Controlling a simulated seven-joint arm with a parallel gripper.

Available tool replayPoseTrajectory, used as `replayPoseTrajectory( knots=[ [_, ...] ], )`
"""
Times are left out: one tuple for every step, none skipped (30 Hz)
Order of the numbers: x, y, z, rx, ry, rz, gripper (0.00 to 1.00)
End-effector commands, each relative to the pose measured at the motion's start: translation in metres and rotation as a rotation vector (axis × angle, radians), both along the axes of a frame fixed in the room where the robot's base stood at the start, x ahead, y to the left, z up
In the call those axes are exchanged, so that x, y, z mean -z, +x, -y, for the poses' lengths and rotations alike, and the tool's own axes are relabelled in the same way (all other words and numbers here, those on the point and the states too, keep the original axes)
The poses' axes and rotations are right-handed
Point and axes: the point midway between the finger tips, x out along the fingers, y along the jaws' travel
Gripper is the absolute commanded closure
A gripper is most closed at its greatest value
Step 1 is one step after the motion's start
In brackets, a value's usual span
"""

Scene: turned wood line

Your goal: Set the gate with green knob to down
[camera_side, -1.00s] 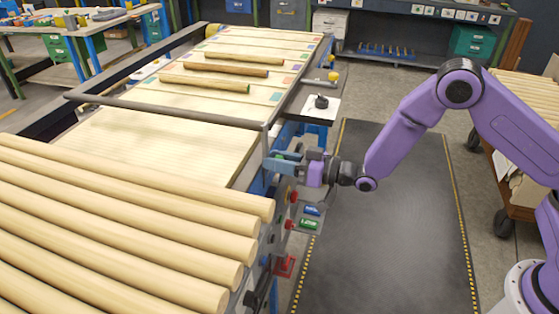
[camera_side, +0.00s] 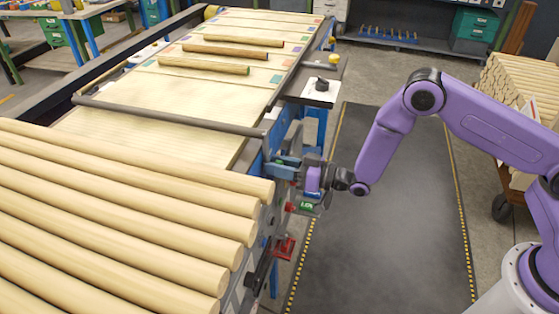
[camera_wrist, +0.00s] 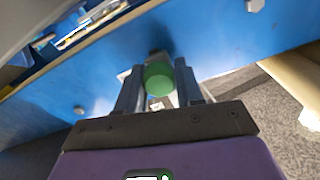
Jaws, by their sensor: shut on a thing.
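The green knob (camera_wrist: 158,78) sits between the two fingers of my gripper (camera_wrist: 160,72) in the wrist view, and the fingers are closed on it. In the side view my gripper (camera_side: 284,166) is at the near right side of the line, beside the blue frame. The knob is hidden there by the fingers. A dark grey gate bar (camera_side: 170,116) spans the pale bed, between the near logs and the far boards. Its right end comes down close to my gripper.
Pale turned logs (camera_side: 120,200) lie side by side at the near left. Red stained parts (camera_side: 285,247) and a small green one (camera_side: 305,206) stick out below my gripper. A black knob on a white plate (camera_side: 322,86) stands farther along. The dark floor mat (camera_side: 400,220) is clear.

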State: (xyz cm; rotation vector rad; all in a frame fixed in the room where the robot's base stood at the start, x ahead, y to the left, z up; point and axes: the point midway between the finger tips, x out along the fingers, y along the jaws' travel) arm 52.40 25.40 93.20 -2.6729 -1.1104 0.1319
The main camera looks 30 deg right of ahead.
Motion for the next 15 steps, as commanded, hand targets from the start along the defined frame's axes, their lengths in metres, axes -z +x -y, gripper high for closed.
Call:
replayPoseTrajectory(
  knots=[
    [0.005,-0.001,0.0005,0.001,-0.008,-0.014,1.0],
    [0.0052,-0.001,0.0005,0.001,-0.008,-0.015,1.0],
    [0.0055,-0.001,0.0006,0.001,-0.009,-0.016,1.0],
    [0.0057,-0.0011,0.0007,0.001,-0.01,-0.017,1.0],
    [0.0059,-0.0012,0.0007,0.001,-0.01,-0.017,1.0],
    [0.006,-0.0012,0.0007,0.001,-0.01,-0.017,0.54],
    [0.0061,-0.0012,0.0008,0.001,-0.01,-0.017,0.44],
    [0.0058,-0.0012,0.0007,0.001,-0.01,-0.017,0.4],
    [0.0053,-0.001,0.0008,0.001,-0.009,-0.015,0.4],
    [0.005,-0.001,0.0007,0.001,-0.008,-0.014,0.4],
    [0.0047,-0.0009,0.0007,0.001,-0.008,-0.014,0.4],
    [0.0044,-0.0008,0.0006,0.001,-0.008,-0.013,0.4],
    [0.0042,-0.0008,0.0007,0.001,-0.008,-0.012,0.4],
    [0.004,-0.0007,0.0007,0.0,-0.007,-0.012,0.4],
    [0.0038,-0.0007,0.0007,0.001,-0.007,-0.011,0.4]
  ],
)
